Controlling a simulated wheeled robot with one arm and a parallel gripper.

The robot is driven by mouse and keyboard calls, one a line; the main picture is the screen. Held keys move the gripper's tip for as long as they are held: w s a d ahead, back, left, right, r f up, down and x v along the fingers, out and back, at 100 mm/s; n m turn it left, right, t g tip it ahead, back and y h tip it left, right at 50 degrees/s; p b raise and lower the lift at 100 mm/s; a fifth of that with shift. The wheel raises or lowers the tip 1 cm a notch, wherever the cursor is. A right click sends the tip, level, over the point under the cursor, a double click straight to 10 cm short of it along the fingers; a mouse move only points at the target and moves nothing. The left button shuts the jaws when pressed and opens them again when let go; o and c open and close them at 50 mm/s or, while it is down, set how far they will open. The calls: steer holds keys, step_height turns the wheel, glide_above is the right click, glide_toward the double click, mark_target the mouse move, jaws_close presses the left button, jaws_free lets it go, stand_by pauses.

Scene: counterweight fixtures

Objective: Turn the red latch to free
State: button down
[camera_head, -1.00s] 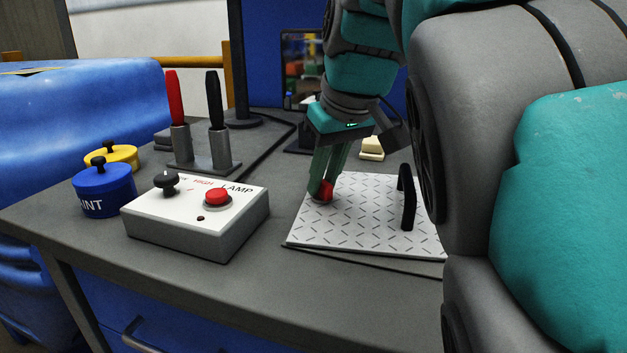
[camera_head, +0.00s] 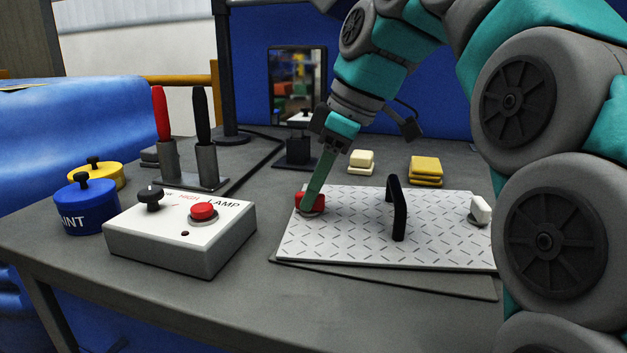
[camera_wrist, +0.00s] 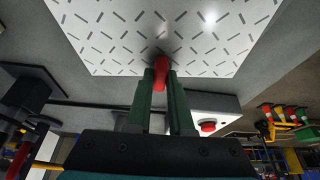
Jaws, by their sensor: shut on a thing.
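The red latch (camera_head: 311,202) sits at the left end of a white patterned plate (camera_head: 345,240) on the grey table. My gripper (camera_head: 306,203) reaches down from the upper right and is shut on the latch. In the wrist view the red latch (camera_wrist: 160,72) shows between the two green fingers (camera_wrist: 160,85), at the plate's edge. The fingers hide part of the latch, and its exact turn angle is hard to tell.
A black handle (camera_head: 398,215) stands up from the plate, with a white latch (camera_head: 480,210) at its right end. A lamp box (camera_head: 180,235) with a red button is left. Yellow blocks (camera_head: 426,170) lie behind the plate.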

steer(key=shift+n+p, duration=0.3)
steer(key=shift+n, duration=0.2)
steer(key=c, duration=0.8)
jaws_free()
steer(key=shift+f+b, duration=0.1)
steer(key=shift+b, duration=0.2)
